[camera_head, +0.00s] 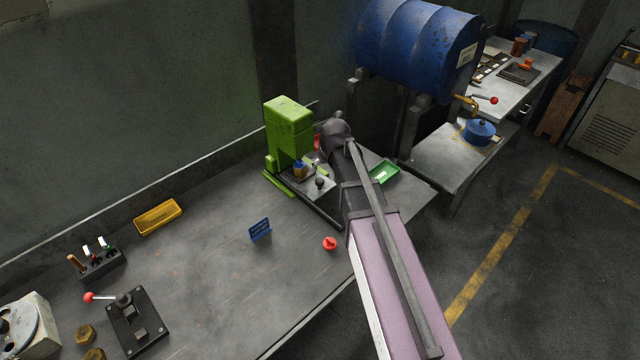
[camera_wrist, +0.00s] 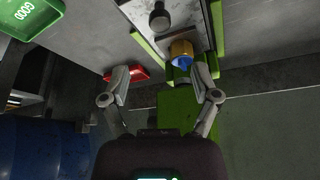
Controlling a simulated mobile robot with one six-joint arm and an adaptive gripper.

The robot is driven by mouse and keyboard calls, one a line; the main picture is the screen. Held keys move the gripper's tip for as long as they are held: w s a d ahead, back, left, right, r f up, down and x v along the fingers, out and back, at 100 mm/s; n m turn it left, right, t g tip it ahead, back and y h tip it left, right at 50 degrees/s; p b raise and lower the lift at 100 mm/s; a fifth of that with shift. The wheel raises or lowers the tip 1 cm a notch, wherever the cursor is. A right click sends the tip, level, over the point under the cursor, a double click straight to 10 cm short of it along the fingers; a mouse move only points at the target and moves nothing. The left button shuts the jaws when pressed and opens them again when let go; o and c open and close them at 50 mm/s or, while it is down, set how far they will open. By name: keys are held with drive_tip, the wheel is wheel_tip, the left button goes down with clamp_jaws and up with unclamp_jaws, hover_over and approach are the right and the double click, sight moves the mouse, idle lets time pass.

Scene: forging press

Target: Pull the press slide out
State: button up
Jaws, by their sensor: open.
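The green press (camera_head: 289,128) stands at the back of the bench; its green body also shows in the wrist view (camera_wrist: 176,115). The press slide (camera_head: 322,190) is a grey plate with a dark round knob (camera_head: 320,182) at its front, between green rails. In the wrist view the slide (camera_wrist: 185,15) and knob (camera_wrist: 159,18) are at the top. A brass-coloured part with a blue top (camera_wrist: 182,50) sits at its press end. My gripper (camera_wrist: 162,82) is open and empty, its fingers apart below the brass part in the picture. The knob is beyond the fingertips. In the head view my arm hides most of my gripper.
A blue sign (camera_head: 260,229), a red button-like piece (camera_head: 330,243) and a yellow tray (camera_head: 158,217) are on the bench. The bench front is mostly clear.

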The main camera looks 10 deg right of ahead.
sight(320, 180)
drive_tip(key=shift+b+x, duration=4.65)
drive_tip(key=shift+x, duration=0.75)
